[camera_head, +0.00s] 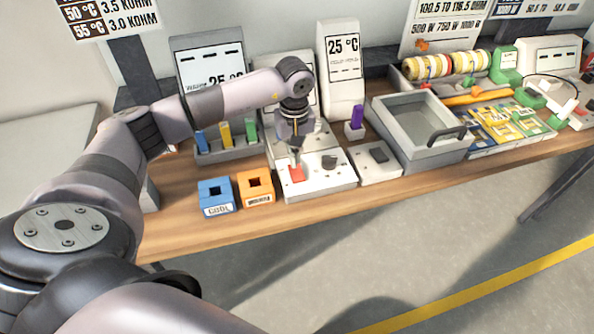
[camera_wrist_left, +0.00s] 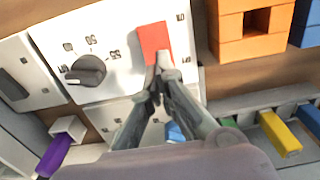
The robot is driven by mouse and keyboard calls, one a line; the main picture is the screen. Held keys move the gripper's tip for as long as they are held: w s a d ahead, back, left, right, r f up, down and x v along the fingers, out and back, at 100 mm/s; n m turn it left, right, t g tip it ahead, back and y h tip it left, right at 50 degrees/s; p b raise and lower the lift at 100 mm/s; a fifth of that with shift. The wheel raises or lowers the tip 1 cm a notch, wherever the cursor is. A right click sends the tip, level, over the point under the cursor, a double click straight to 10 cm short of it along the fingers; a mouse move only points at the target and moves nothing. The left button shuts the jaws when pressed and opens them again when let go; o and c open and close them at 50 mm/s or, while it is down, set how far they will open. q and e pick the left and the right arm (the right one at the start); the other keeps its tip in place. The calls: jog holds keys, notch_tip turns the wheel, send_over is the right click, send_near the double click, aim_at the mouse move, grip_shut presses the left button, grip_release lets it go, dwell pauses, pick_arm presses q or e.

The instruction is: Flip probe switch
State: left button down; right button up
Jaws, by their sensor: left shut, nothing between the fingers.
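A red rocker switch (camera_head: 296,173) sits on a white panel (camera_head: 325,184) with a dark round knob (camera_head: 329,162) beside it. The switch also shows in the left wrist view (camera_wrist_left: 154,38), with the knob (camera_wrist_left: 87,70) to its left. My left gripper (camera_head: 295,160) is shut and empty, pointing down at the red switch. In the left wrist view its fingertips (camera_wrist_left: 161,72) are together at the switch's lower edge and hide part of it; I cannot tell whether they touch it. A smaller white box with a dark switch (camera_head: 379,155) stands right of the panel. My right gripper is not in view.
Blue (camera_head: 215,196) and orange (camera_head: 256,187) blocks with square holes stand left of the panel. A purple-handled piece (camera_head: 356,118) stands in a holder behind. A grey tray (camera_head: 398,104) is to the right. The table's front edge is close to the panel.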

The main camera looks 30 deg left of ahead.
pick_arm(q)
jog(key=shift+f+b, duration=1.05)
jog(key=shift+f, duration=0.15)
dwell(0.4)
jog(key=shift+s, duration=0.1)
jog(key=shift+r+p, duration=0.5)
jog(key=shift+r, duration=0.35)
jog(key=shift+r+p, duration=1.35)
jog(key=shift+r, duration=1.35)
